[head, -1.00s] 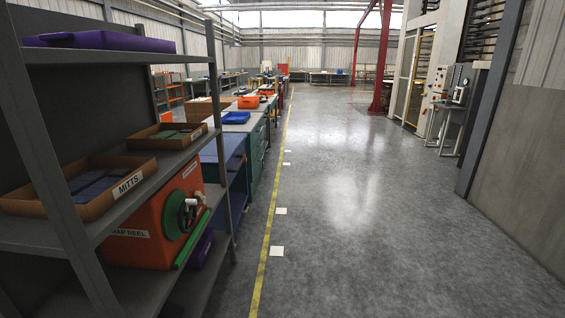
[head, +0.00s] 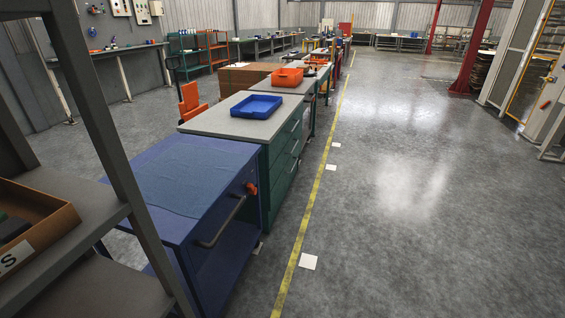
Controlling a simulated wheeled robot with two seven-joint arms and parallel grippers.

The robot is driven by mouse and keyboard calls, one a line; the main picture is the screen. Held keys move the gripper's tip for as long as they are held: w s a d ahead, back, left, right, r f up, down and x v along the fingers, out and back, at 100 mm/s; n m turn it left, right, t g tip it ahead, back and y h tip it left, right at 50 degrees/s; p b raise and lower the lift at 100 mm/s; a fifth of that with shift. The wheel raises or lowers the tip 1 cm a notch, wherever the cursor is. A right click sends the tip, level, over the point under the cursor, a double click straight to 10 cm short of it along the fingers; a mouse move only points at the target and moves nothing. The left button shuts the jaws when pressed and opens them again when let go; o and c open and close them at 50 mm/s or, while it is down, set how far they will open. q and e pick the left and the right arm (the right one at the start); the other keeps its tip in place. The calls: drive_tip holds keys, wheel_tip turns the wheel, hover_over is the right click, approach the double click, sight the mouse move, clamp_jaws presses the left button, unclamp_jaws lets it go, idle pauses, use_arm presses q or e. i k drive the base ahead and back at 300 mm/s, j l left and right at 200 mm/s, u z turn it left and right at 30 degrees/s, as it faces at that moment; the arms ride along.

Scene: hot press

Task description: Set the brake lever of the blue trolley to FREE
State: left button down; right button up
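The blue trolley (head: 190,190) stands at the left of the yellow floor line, just beyond the grey shelf rack. Its flat top is blue and a dark push handle (head: 222,222) sticks out from its near right side. A small orange-red part (head: 251,188) sits on that side near the top corner; it may be the brake lever, but its setting and any lettering are too small to read. Neither of my grippers shows in the head view.
The shelf rack (head: 105,130) with a cardboard tray (head: 45,213) fills the near left. A green drawer cabinet (head: 285,160) with a blue tray (head: 256,106) stands right behind the trolley. The floor (head: 400,220) right of the yellow line (head: 312,200) is wide and clear.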

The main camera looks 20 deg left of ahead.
sight(252, 190)
drive_tip(key=i, duration=2.15)
drive_tip(key=u, duration=0.6)
